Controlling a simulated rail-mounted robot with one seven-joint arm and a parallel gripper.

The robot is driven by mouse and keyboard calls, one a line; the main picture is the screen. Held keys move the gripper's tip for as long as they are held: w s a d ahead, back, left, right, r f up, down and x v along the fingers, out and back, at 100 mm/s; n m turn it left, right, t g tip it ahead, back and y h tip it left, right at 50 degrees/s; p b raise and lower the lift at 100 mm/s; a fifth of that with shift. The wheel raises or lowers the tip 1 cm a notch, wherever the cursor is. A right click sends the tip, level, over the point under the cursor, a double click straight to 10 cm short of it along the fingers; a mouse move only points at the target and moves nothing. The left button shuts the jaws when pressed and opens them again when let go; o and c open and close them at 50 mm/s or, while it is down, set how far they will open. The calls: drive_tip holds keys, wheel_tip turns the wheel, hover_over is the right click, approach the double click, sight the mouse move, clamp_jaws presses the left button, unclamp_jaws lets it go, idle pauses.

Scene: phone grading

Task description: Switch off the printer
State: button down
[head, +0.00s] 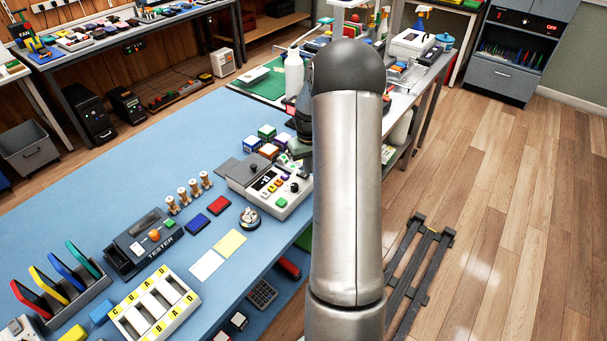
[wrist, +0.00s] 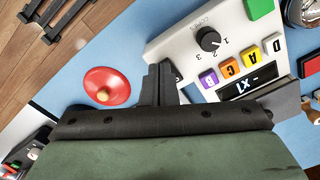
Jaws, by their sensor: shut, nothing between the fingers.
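The printer (head: 262,207) is a white box on the blue bench, left of my arm in the head view. In the wrist view the printer (wrist: 190,45) shows a black copies dial (wrist: 208,39), a green button (wrist: 258,8), small coloured letter buttons and a lit display (wrist: 250,87) that seems to read x1. My gripper (wrist: 160,70) is shut and empty, its fingertips appearing beside the printer's edge in the wrist view; I cannot tell if they touch it. In the head view my arm hides most of the gripper.
A red disc with an orange knob (wrist: 107,84) lies left of the fingers in the wrist view. Coloured cubes (head: 267,132) stand behind the printer. A tester (head: 150,240) and cards (head: 229,243) lie on the bench. Open floor (head: 490,220) is at right.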

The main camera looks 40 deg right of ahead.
drive_tip(key=shift+f+b, duration=0.6)
drive_tip(key=shift+f, duration=0.35)
drive_tip(key=shift+r, duration=0.1)
wheel_tip(320, 180, up, 7)
drive_tip(key=p, duration=0.4)
idle(0.6)
idle(0.5)
drive_tip(key=s+a+r+n, duration=0.1)
drive_tip(key=s+a+r, duration=0.25)
drive_tip(key=a, duration=0.35)
drive_tip(key=s+a+r, duration=0.2)
drive_tip(key=a+r, duration=0.2)
drive_tip(key=a, duration=0.2)
drive_tip(key=s+a+r+n, duration=0.1)
drive_tip(key=s+a+r, duration=0.2)
drive_tip(key=a, duration=0.4)
drive_tip(key=s+a, duration=1)
drive_tip(key=s, duration=0.5)
drive_tip(key=shift+r+n+t, duration=0.35)
drive_tip(key=shift+n+t, duration=0.05)
